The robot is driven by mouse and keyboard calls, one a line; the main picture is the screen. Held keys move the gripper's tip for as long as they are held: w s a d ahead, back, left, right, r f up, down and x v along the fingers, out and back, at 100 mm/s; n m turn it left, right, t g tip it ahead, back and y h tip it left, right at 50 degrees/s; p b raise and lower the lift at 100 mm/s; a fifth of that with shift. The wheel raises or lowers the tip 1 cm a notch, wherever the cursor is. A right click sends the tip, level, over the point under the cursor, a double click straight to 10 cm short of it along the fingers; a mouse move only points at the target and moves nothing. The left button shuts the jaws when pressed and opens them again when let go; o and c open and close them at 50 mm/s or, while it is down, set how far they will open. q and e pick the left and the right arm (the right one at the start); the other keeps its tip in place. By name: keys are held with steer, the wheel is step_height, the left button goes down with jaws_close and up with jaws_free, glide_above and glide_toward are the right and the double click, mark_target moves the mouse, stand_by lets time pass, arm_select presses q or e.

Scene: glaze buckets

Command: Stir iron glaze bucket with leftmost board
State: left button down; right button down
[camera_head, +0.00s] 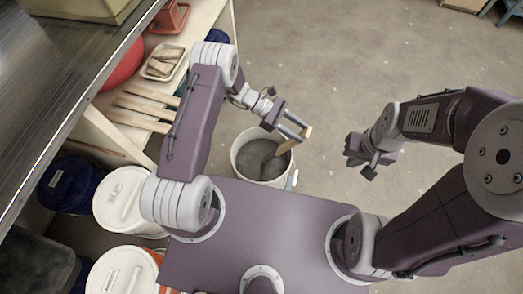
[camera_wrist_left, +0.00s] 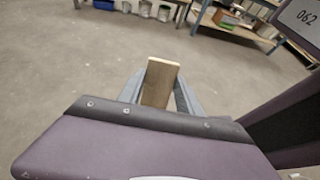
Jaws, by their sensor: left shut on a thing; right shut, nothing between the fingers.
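A white bucket (camera_head: 240,155) of dark grey glaze (camera_head: 256,158) stands on the floor in front of my base. My left gripper (camera_head: 297,130) is above the bucket's right side, shut on a wooden board (camera_head: 290,145). The board slants down, and its lower end reaches into the bucket at the glaze. The board's upper end also shows between the fingers in the left wrist view (camera_wrist_left: 160,82). My right gripper (camera_head: 361,160) is shut and empty, to the right of the bucket. Several other boards (camera_head: 145,107) lie on the shelf at the left. I cannot read a label on the bucket.
Lidded white buckets (camera_head: 122,198) and a blue bucket (camera_head: 68,185) stand at the left under a metal table (camera_head: 60,60). A tray (camera_head: 163,63) and a red container (camera_head: 170,18) sit on the shelf.

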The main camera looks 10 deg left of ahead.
arm_select(q)
steer(key=d+r+p, duration=0.1)
steer(key=r+p, duration=0.1)
steer(key=d+r+p, duration=0.1)
steer(key=r+p, duration=0.1)
steer(key=r, duration=0.1)
steer(key=d+r+p, duration=0.1)
steer(key=r+p, duration=0.1)
steer(key=r, duration=0.1)
steer(key=shift+s+d+r, duration=0.2)
steer(key=shift+d+r, duration=0.05)
stand_by(0.7)
step_height(320, 180, up, 5)
steer(key=p, duration=0.4)
